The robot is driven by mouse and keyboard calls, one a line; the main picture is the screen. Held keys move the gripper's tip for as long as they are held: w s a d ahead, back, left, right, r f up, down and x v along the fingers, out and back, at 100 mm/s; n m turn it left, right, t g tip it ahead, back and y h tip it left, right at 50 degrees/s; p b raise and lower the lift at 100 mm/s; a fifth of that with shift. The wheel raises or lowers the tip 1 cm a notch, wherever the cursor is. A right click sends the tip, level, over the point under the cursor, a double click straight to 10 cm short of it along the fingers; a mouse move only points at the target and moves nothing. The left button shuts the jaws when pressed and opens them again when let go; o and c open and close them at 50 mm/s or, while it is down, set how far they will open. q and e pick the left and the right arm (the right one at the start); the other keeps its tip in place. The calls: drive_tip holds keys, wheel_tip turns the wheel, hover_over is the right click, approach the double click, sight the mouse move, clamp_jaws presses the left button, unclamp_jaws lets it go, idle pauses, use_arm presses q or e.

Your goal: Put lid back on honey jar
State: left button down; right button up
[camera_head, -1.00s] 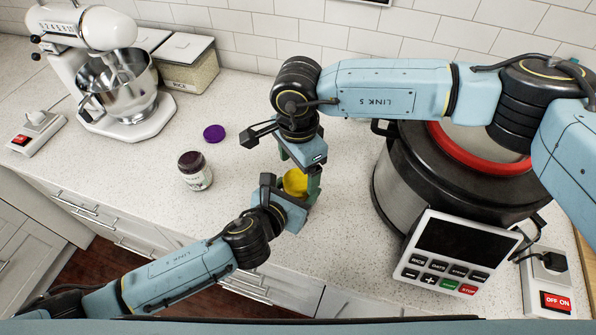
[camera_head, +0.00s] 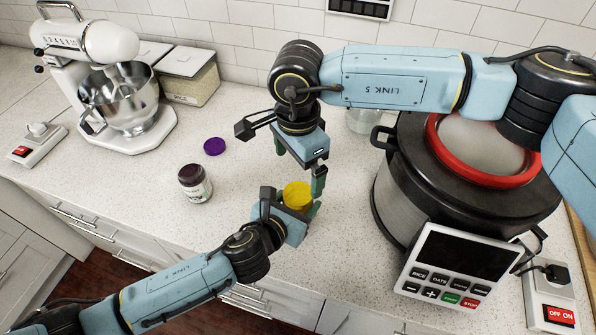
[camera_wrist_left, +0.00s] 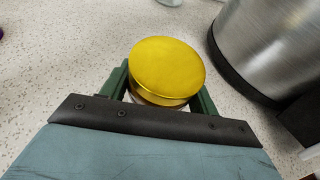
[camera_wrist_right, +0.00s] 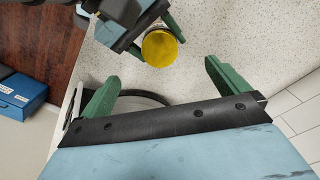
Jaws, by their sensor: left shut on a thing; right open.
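The honey jar's gold-yellow lid (camera_head: 297,194) sits at the top of the honey jar, between the fingers of my left gripper (camera_head: 291,208). In the left wrist view the round lid (camera_wrist_left: 167,70) looks level, with a thin pale strip of the jar (camera_wrist_left: 150,101) below it. The fingers hide most of the jar, and I cannot tell how firmly the lid is seated. My left gripper is shut on the jar. My right gripper (camera_head: 299,166) is open and empty, above and apart from the lid. In the right wrist view the lid (camera_wrist_right: 160,48) lies beyond its spread fingers.
A dark jar (camera_head: 194,184) and a purple lid (camera_head: 214,146) stand apart on the counter at left. A large cooker (camera_head: 400,175) stands close on the right, with a glass (camera_head: 362,121) behind. A mixer (camera_head: 118,95) and a rice container (camera_head: 188,75) are at back left.

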use_arm(q)
drive_tip(key=shift+r, duration=0.15)
use_arm(e)
wheel_tip(320, 180, up, 9)
drive_tip(key=shift+f, duration=0.2)
use_arm(q)
drive_tip(key=shift+c, duration=1.5)
unclamp_jaws()
drive_tip(key=shift+s, duration=0.1)
drive_tip(key=v, duration=1.3)
use_arm(e)
drive_tip(key=shift+r, duration=0.25)
use_arm(q)
drive_tip(key=shift+a, duration=0.15)
